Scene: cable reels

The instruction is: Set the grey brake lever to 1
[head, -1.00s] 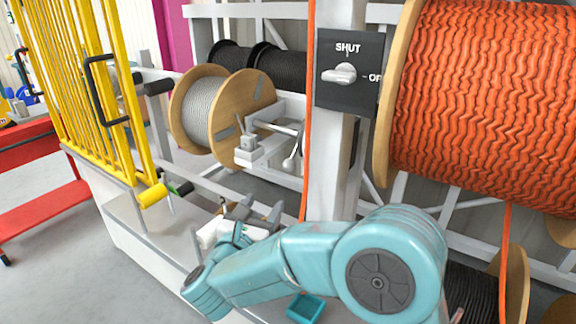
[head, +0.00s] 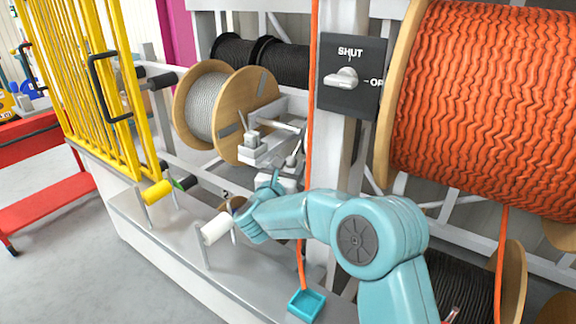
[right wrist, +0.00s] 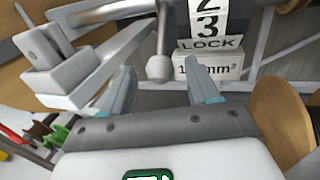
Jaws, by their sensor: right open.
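The grey brake lever (right wrist: 160,68) shows in the right wrist view as a rod with a round knob, hanging beside a plate (right wrist: 208,28) marked 2, 3 and LOCK. A 1 is not visible there. In the head view the lever (head: 291,160) is small, beside the grey mechanism below the grey-cable reel. My right gripper (right wrist: 160,82) is open, and the knob appears between its fingertips; whether it reaches between them in depth I cannot tell. In the head view my right gripper (head: 272,180) is just below the lever, its fingers partly hidden. My left gripper is not in view.
A grey-cable reel (head: 227,108) stands behind the mechanism. A black SHUT switch (head: 350,75) and a large orange reel (head: 490,105) are at right.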

